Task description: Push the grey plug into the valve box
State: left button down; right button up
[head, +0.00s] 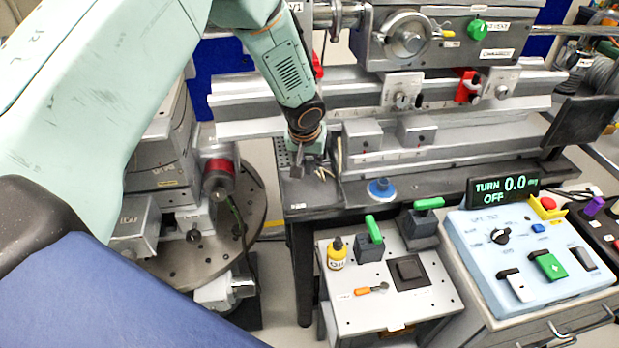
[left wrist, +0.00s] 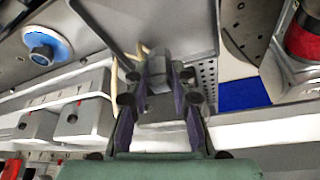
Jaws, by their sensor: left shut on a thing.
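My left gripper (head: 308,168) points down over the left end of the bench. In the left wrist view its two dark fingers (left wrist: 160,112) are closed on a grey block, which looks like the grey plug (left wrist: 158,72). In the head view the plug is mostly hidden by the gripper. Thin cream cables (left wrist: 142,50) run beside it. Two small grey boxes with red marks, one nearer (head: 362,137) and one farther right (head: 417,130), stand just right of the gripper. I cannot tell which thing is the valve box, or whether the plug touches anything.
A blue round knob (head: 381,188) sits on the bench front. A grey rail (head: 350,95) runs behind the gripper. A control panel (head: 530,260) stands at the right.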

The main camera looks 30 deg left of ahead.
aim_at(308, 172)
pick_arm(q)
jog(key=shift+f, duration=0.7)
notch_tip(308, 172, down, 3)
jog(key=shift+s+f+b, duration=0.1)
jog(key=shift+b, duration=0.7)
jog(key=shift+w+f, duration=0.15)
jog(key=shift+w, duration=0.05)
jog(key=shift+s+f, duration=0.15)
jog(key=shift+s, duration=0.05)
jog(key=c, duration=1.6)
grip_release()
jog(key=shift+b, duration=0.35)
jog(key=o, duration=0.4)
jog(key=shift+w, duration=0.15)
jog(key=shift+o, duration=0.3)
